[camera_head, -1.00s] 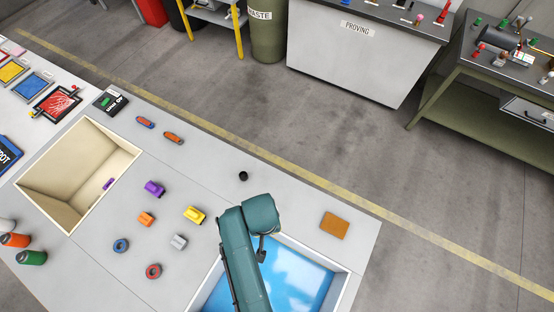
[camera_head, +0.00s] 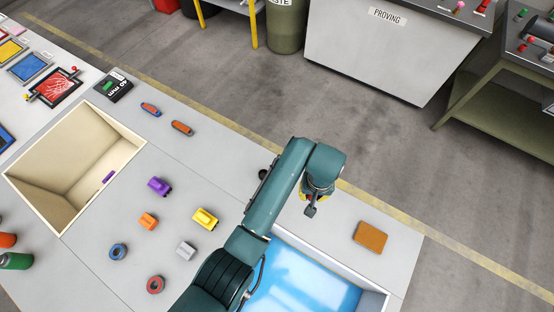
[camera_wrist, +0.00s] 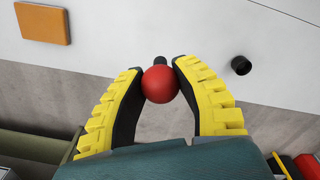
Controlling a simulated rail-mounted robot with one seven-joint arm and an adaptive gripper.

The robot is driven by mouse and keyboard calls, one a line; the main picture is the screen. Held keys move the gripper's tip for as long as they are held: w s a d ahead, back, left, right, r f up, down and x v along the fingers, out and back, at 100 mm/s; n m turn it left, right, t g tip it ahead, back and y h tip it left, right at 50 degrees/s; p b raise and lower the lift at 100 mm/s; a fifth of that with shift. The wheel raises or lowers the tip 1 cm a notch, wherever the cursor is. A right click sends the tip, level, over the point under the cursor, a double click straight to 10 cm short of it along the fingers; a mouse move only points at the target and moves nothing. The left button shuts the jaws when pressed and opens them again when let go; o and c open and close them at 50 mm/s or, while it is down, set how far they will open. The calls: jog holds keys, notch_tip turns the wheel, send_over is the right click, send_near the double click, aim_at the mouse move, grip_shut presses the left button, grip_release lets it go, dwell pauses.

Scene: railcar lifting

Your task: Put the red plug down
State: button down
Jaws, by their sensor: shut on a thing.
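The red plug (camera_wrist: 160,85) shows as a red ball with a dark stub in the wrist view. It sits between the dark inner pads of my gripper's two yellow fingers (camera_wrist: 160,72), which are closed on it. In the head view my gripper (camera_head: 311,203) is at the end of the arm, over the counter (camera_head: 220,155) between a small black cylinder (camera_head: 263,174) and a brown pad (camera_head: 370,237). The plug cannot be made out there. In the wrist view the counter's edge runs behind the plug. I cannot tell its height above the counter.
The black cylinder also shows in the wrist view (camera_wrist: 241,65), as does the pad (camera_wrist: 43,23). A blue-bottomed basin (camera_head: 300,285) lies partly under my arm. Yellow (camera_head: 205,218), purple (camera_head: 159,186) and orange (camera_head: 148,221) pieces stand left. A cream bin (camera_head: 75,160) lies further left.

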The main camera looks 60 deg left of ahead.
jog(key=s+a+f+n+b, duration=0.2)
jog(key=a+f+n+b, duration=0.15)
jog(key=a, duration=0.35)
jog(key=s+a+f+n+b, duration=0.2)
jog(key=s+a+n+b, duration=0.1)
jog(key=a+n+b, duration=0.3)
jog(key=s+a+f+n+b, duration=0.2)
jog(key=a+n+b, duration=0.1)
jog(key=a, duration=0.5)
notch_tip(320, 180, down, 10)
jog(key=shift+r+b, duration=0.25)
jog(key=shift+b, duration=0.85)
jog(key=shift+f, duration=0.15)
jog(key=shift+f, duration=0.1)
jog(key=c, duration=0.8)
grip_release()
